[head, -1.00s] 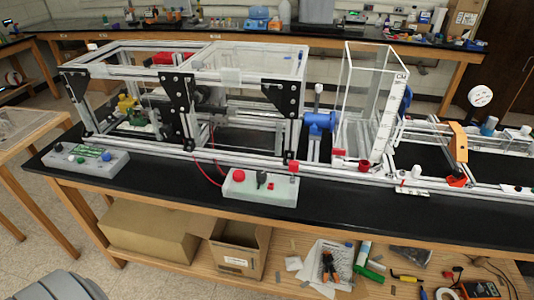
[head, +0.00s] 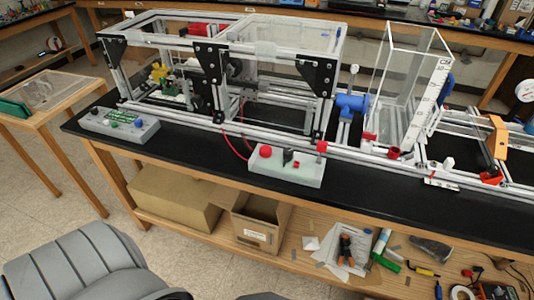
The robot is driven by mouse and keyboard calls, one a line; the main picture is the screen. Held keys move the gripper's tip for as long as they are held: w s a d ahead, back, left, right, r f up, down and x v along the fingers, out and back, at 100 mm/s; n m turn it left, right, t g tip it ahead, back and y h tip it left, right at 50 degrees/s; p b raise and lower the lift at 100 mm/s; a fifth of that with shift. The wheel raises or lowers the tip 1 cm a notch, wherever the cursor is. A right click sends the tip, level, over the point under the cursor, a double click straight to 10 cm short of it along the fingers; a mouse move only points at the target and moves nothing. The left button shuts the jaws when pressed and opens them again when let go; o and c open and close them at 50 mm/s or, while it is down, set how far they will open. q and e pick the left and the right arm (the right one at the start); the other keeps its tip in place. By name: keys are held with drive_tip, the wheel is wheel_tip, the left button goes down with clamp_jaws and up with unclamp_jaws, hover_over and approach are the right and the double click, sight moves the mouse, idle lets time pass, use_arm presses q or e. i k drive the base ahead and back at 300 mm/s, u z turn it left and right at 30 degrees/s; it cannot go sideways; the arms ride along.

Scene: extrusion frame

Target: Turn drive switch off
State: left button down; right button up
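A pale grey control box (head: 312,174) sits on the black bench top in front of the extrusion frame (head: 255,127). It carries a red round button (head: 265,152), a dark upright switch lever or knob (head: 287,157) and a small red part beside it. Labels are too small to read, so I cannot tell which control is the drive switch or its setting. A second grey box (head: 118,124) with green and blue buttons lies at the left end of the bench. Neither of my grippers shows in the head view.
A clear upright tank (head: 408,85) and a blue fitting (head: 351,103) stand right of the frame. The black bench top (head: 400,196) is clear along its front edge. Cardboard boxes (head: 178,194) and tools lie on the shelf below. A wooden side table (head: 75,92) stands left.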

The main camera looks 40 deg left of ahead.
sight(288, 152)
drive_tip(key=z, duration=1.85)
drive_tip(key=k, duration=0.8)
drive_tip(key=u, duration=1.2)
